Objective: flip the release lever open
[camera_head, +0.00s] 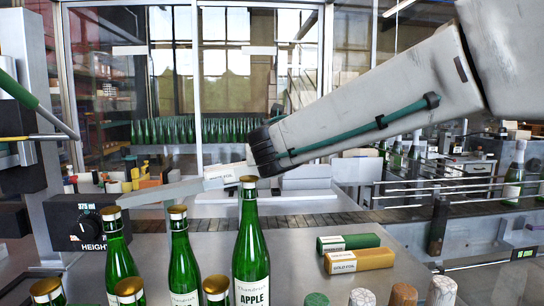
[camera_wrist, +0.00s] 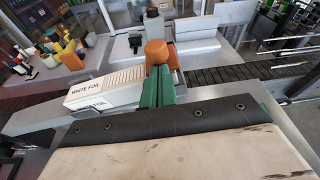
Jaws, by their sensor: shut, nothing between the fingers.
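My gripper (camera_wrist: 160,68) shows in the wrist view as two green fingers pressed together, with rounded orange pieces at their far end. I cannot tell whether the orange pieces belong to the fingers. Nothing shows gripped between them. In the head view my arm reaches in from the upper right, and its fingers are hidden beyond the dark cuff. No release lever can be made out for certain. A green-sleeved rod (camera_head: 22,92) slants down at the left edge of the head view, beside the machine with the height dial (camera_head: 86,226); it may be the lever. My arm is well apart from it.
Green bottles with gold caps, one labelled apple (camera_head: 252,250), stand in front. A green foil box (camera_head: 348,242) and a gold foil box (camera_head: 359,260) lie on the bench. A white foil box (camera_wrist: 106,88) lies left of my fingers. A rail (camera_head: 460,183) runs at right.

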